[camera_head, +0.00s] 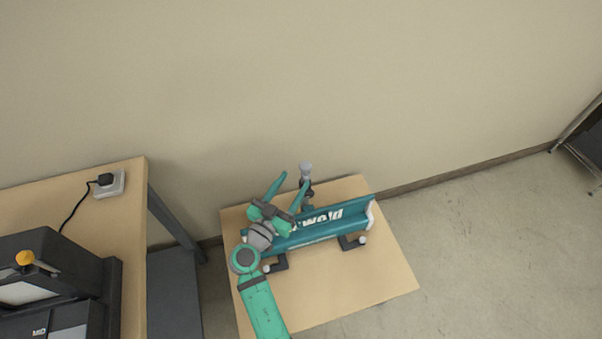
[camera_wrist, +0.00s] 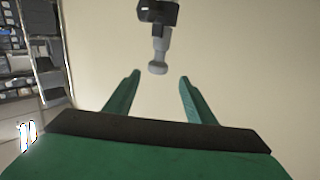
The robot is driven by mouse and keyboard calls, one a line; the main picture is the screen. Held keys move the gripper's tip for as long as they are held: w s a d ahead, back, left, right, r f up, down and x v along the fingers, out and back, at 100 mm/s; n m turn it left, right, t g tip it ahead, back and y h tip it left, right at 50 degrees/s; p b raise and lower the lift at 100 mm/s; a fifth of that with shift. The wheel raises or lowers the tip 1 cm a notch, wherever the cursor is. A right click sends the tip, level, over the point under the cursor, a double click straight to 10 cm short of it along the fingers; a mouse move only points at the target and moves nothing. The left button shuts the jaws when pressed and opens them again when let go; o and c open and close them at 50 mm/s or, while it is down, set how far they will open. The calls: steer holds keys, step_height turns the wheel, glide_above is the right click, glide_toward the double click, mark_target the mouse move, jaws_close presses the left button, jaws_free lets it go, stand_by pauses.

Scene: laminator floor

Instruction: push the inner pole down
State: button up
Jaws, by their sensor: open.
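The inner pole is a light grey rod with a rounded knob end (camera_head: 306,168), standing at the back of a teal laminator (camera_head: 335,215) on a small wooden table. In the wrist view the pole (camera_wrist: 160,46) comes out of a black collar (camera_wrist: 158,12), and its knob appears between and slightly beyond my fingertips. My gripper (camera_head: 295,178) is open and empty, its two green fingers spread, above the left part of the laminator. In the head view the knob is just beyond the right fingertip. Contact is not visible. My arm hides the laminator's left end.
The wooden table top (camera_head: 345,290) is clear in front of the laminator. A taller desk (camera_head: 125,220) at left holds a black machine (camera_head: 85,270) and a socket box with a plug (camera_head: 110,183). A plain wall stands behind. Open floor (camera_head: 490,260) lies right.

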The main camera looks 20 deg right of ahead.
steer(key=shift+v, duration=1.5)
steer(key=s+a+f+n+y, duration=0.4)
steer(key=s+f+y, duration=0.15)
steer(key=s, duration=0.45)
steer(key=s+a+f+n+y, duration=0.3)
steer(key=s+f+n+y, duration=0.15)
steer(key=s+f, duration=0.35)
steer(key=s+a+r+t+y, duration=0.2)
steer(key=s+a+r, duration=0.1)
steer(key=s+r, duration=1.1)
steer(key=s, duration=0.3)
steer(key=shift+s+y, duration=0.3)
steer(key=shift+s, duration=0.1)
steer(key=shift+w+a, duration=0.1)
steer(key=shift+a, duration=0.05)
steer(key=shift+c, duration=0.4)
